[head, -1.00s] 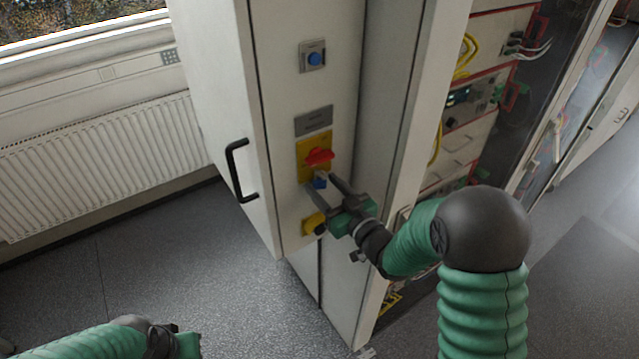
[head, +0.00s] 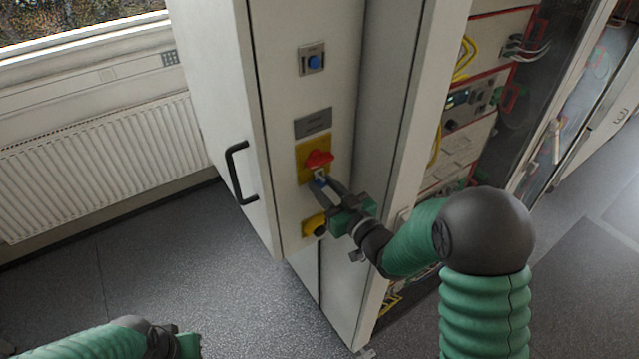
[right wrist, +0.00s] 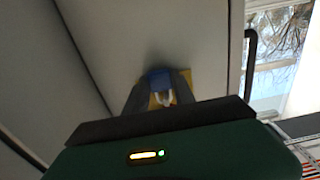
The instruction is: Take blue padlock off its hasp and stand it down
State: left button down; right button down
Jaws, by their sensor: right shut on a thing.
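The blue padlock (head: 319,182) hangs at the red rotary switch (head: 318,158) on its yellow plate (head: 305,172), on the narrow cabinet face. My right gripper (head: 322,187) is shut on the padlock, its fingers pointing at the panel from the lower right. In the right wrist view the blue padlock body (right wrist: 158,77) shows between the dark fingers, with a pale, shackle-like piece (right wrist: 160,98) and the yellow plate (right wrist: 185,76) near it. The fingers hide much of the padlock. My left gripper's green body (head: 187,345) is low at the left; its fingers do not show.
Below the switch is a yellow box with a dark knob (head: 314,226); above it are a grey label (head: 313,123) and a blue button (head: 314,60). A black door handle (head: 238,172) sticks out at the left. Open equipment racks (head: 470,110) stand right. The floor at left is clear.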

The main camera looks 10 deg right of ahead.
jog(key=shift+r, duration=0.25)
jog(key=b+v, duration=0.1)
jog(key=v, duration=0.6)
dwell(1.1)
dwell(0.6)
